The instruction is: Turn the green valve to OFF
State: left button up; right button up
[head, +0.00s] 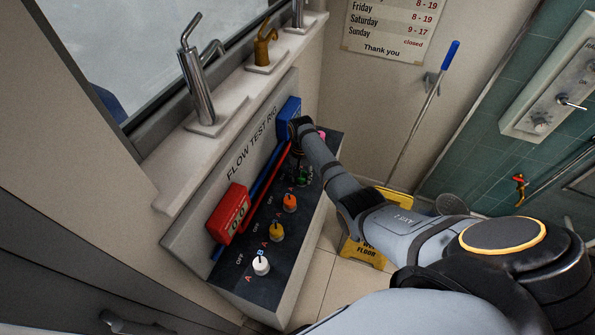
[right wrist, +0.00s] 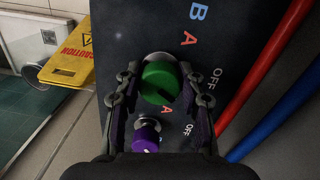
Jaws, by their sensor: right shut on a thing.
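The green valve (right wrist: 158,84) is a round knob on the dark panel of the flow test rig (head: 245,284). In the right wrist view the fingers of my right gripper (right wrist: 160,76) stand on both sides of the knob, shut on it. An OFF label (right wrist: 216,78) lies to the right of the knob, with letters A (right wrist: 190,38) and B (right wrist: 198,12) above. A small dark mark shows on the knob's lower right; its exact heading is hard to tell. In the head view the green valve (head: 304,178) is partly hidden by my right arm. My left gripper is out of view.
A purple knob (right wrist: 146,138) sits just below the green one. Orange (head: 290,203), yellow (head: 277,232) and white (head: 261,265) knobs line the panel. Red (head: 268,172) and blue pipes run behind. A yellow caution sign (head: 362,250) stands on the floor beside the rig.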

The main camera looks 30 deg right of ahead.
aim_at(305, 176)
jog(key=n, duration=0.1)
jog(key=s+f+n, duration=0.1)
jog(key=shift+s+d+n+p, duration=0.15)
jog(key=shift+s+n+p, duration=0.05)
jog(key=shift+n+p, duration=0.1)
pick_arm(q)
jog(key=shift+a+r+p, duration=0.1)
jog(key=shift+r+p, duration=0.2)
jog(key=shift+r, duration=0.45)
pick_arm(e)
jog(key=shift+s+n, duration=0.15)
jog(key=shift+n, duration=0.85)
jog(key=shift+s+n, duration=0.1)
jog(key=shift+n, duration=0.9)
jog(key=o, duration=1.2)
jog(key=shift+w+d+f, duration=0.1)
jog(key=shift+d, duration=0.05)
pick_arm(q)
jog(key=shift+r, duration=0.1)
pick_arm(e)
jog(key=shift+w+r, duration=0.2)
jog(key=shift+r, duration=0.65)
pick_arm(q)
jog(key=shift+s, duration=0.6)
pick_arm(e)
jog(key=shift+g, duration=0.4)
notch_tip(305, 176, up, 9)
jog(key=shift+w+d+r, duration=0.15)
jog(key=shift+r, duration=0.05)
